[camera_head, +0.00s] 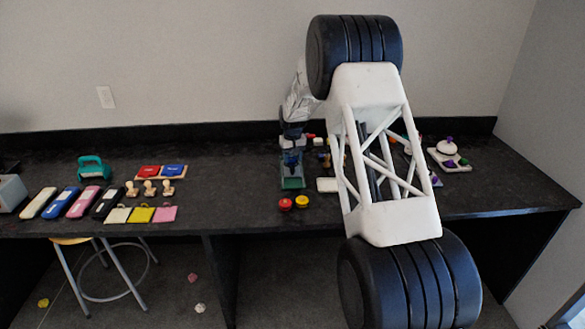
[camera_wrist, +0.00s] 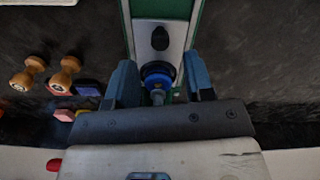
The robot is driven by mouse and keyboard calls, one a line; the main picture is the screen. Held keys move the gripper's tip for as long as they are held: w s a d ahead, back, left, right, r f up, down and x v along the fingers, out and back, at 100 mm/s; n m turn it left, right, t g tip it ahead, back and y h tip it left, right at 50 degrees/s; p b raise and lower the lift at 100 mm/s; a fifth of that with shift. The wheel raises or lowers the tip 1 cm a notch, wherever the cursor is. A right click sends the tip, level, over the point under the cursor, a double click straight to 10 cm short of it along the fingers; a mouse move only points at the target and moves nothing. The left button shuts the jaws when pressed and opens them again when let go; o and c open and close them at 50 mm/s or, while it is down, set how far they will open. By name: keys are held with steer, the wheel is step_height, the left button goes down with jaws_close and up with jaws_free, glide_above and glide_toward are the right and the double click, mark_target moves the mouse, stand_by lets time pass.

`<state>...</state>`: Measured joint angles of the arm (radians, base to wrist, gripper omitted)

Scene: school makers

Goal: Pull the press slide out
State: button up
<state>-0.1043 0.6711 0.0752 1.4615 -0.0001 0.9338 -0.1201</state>
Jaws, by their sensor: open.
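The press (camera_head: 292,183) has a green base and stands on the dark bench, left of my arm in the head view. In the wrist view its green-edged body (camera_wrist: 197,25) runs up from between my fingers. A silver slide plate (camera_wrist: 145,40) with a dark oval knob (camera_wrist: 160,38) lies along it. A blue round part (camera_wrist: 158,73) sits between my fingertips, with gaps on both sides. My gripper (camera_wrist: 160,80) is open around it and holds nothing. In the head view the fingertips are hard to tell from the press.
Red (camera_head: 285,204) and yellow (camera_head: 302,202) round pieces stand just in front of the press. Wooden-handled stamps (camera_wrist: 64,73) lie left of my gripper in the wrist view. Coloured cases (camera_head: 84,201) and pads (camera_head: 141,214) are farther left. Bare bench (camera_head: 235,190) separates them from the press.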

mark_target(292, 168)
steer(key=shift+f, duration=2.35)
steer(key=shift+c, duration=0.4)
jaws_close()
